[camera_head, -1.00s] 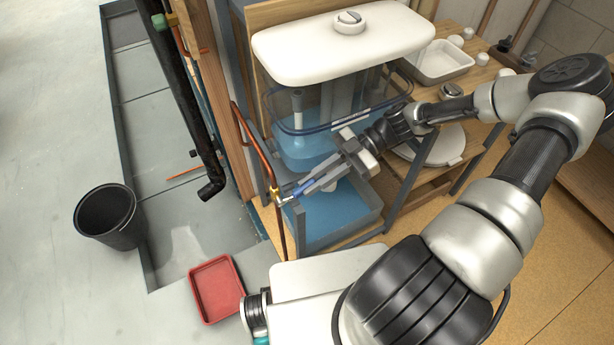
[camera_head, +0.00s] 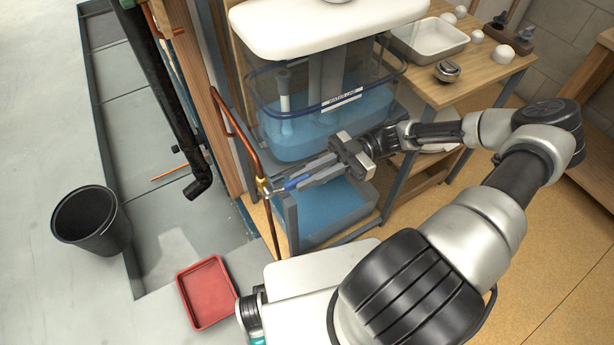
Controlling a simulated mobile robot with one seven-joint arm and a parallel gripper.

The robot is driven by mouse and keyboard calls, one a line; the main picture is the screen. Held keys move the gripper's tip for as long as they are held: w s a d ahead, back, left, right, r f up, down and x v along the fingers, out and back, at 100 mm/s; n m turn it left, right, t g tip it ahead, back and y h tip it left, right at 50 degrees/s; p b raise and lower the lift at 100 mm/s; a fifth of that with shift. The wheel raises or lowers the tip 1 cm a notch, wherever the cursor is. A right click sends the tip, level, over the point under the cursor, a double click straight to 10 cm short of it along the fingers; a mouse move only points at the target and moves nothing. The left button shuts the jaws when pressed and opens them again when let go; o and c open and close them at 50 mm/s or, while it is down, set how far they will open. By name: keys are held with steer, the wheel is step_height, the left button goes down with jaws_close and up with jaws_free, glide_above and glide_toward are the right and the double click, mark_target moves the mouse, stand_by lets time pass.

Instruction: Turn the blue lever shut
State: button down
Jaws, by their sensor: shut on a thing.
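The blue lever (camera_head: 297,182) sits on a brass valve (camera_head: 264,187) on the upright copper pipe (camera_head: 243,135), left of centre. The lever points right and slightly up from the valve. My gripper (camera_head: 291,185) reaches in from the right with its fingers on either side of the lever, shut on it. The fingers hide part of the lever.
A clear tank with blue water (camera_head: 300,135) and a white lid (camera_head: 300,28) stands right behind the valve. A blue-bottomed tray (camera_head: 325,238) is below. A black bucket (camera_head: 92,222), red tray (camera_head: 207,292) and black drain pipe (camera_head: 165,105) are left.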

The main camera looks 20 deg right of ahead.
steer(key=c, duration=1.8)
jaws_free()
steer(key=shift+o, duration=0.2)
steer(key=v, duration=0.7)
steer(key=shift+d+p, duration=0.2)
steer(key=shift+p, duration=0.15)
